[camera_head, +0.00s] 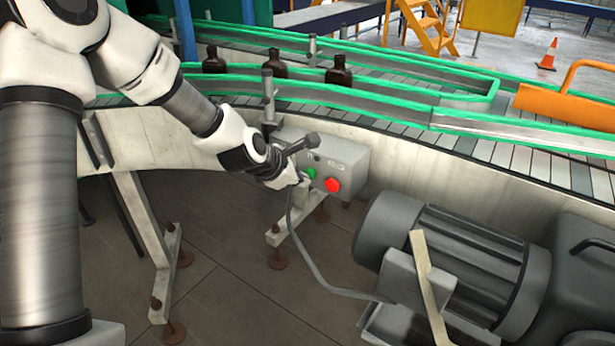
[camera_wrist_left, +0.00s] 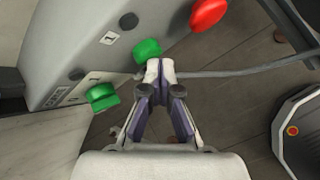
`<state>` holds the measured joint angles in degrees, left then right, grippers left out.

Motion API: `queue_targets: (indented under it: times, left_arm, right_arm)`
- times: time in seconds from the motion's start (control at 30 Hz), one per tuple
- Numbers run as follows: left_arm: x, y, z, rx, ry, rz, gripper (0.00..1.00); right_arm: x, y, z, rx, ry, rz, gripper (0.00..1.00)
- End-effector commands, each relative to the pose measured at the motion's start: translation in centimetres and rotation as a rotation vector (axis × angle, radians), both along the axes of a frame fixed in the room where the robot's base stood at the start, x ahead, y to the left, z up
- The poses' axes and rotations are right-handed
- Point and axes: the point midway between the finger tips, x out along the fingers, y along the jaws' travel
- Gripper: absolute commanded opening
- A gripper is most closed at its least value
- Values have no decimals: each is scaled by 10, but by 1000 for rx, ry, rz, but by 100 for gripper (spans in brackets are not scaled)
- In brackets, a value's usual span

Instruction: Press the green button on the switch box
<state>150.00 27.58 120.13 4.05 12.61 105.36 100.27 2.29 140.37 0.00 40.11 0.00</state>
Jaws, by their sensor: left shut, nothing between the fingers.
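The grey switch box (camera_head: 348,157) is fixed to the conveyor's side. A green button (camera_head: 310,172) and a red button (camera_head: 333,185) are on its front. My left gripper (camera_head: 302,180) is shut and empty, right beside the green button. In the left wrist view its closed fingertips (camera_wrist_left: 160,66) lie at the edge of one green button (camera_wrist_left: 148,50); I cannot tell whether they touch it. A second green button (camera_wrist_left: 102,96) shows further left there, and the red button (camera_wrist_left: 208,14) at the top. My right gripper is in neither view.
Several amber bottles (camera_head: 274,64) stand on the conveyor with green rails (camera_head: 380,102). A grey motor (camera_head: 450,262) is at the lower right. A cable (camera_head: 318,275) hangs below the box. The floor (camera_head: 240,300) beneath is open between support legs (camera_head: 150,240).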

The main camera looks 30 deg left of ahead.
Motion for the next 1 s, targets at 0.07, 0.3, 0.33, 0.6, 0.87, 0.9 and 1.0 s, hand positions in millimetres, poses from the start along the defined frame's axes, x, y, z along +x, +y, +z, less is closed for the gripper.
queue_targets:
  times: [0.07,0.3,0.33,0.6,0.87,0.9,1.0]
  left_arm:
    - [1,0,0,0,-1,1,0]
    - [3,0,0,0,-2,1,0]
    - [3,0,0,0,-2,1,0]
    - [0,0,1,-1,0,1,0]
    - [-13,1,3,0,-1,0,0]
    - [-15,1,2,0,-1,0,0]
    - [-15,1,0,0,-1,1,0]
  right_arm:
    - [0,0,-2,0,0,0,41]
    - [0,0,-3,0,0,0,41]
    - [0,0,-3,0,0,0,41]
    - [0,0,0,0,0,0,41]
    - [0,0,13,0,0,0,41]
    - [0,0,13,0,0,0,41]
    - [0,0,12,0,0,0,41]
